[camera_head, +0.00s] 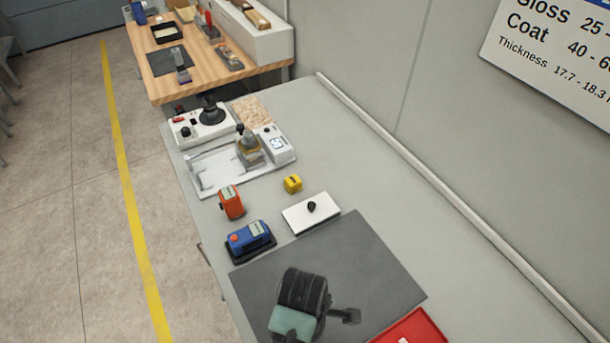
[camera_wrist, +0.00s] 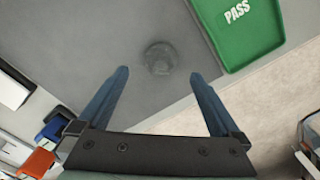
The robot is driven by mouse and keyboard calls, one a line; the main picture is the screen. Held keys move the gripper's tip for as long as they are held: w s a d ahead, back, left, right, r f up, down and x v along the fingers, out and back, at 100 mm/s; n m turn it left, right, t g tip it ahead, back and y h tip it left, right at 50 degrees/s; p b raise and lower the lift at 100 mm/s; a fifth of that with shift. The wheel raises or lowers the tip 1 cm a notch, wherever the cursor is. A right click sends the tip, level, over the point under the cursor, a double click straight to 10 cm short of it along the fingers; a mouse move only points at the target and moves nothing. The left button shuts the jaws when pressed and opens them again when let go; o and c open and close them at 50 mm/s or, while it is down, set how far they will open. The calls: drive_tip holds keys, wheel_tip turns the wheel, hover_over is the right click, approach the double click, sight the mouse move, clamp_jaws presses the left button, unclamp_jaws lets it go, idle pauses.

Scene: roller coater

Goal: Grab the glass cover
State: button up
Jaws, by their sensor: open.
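A small round, clear, greyish piece that looks like the glass cover (camera_wrist: 160,58) rests on the dark grey mat (camera_wrist: 110,40) in the wrist view. My gripper (camera_wrist: 160,73) is open and empty, its two blue fingers spread wide. In that picture the glass piece shows between and slightly beyond the fingertips; the height gap is hard to tell. In the head view my gripper is over the mat (camera_head: 360,250), and I cannot make out the glass piece there; my arm seems to hide it.
A green PASS tray (camera_wrist: 238,30) lies beside the mat, and a red tray (camera_head: 415,328) at its front right. Beyond the mat are a white plate with a black knob (camera_head: 311,212), a blue device (camera_head: 250,238), an orange device (camera_head: 230,203) and a white coater (camera_head: 215,170).

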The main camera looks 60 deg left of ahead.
drive_tip(key=shift+d+f+p, duration=0.15)
drive_tip(key=shift+f+p, duration=0.35)
drive_tip(key=shift+f, duration=1.95)
drive_tip(key=c, duration=1.4)
drive_tip(key=shift+c, duration=0.2)
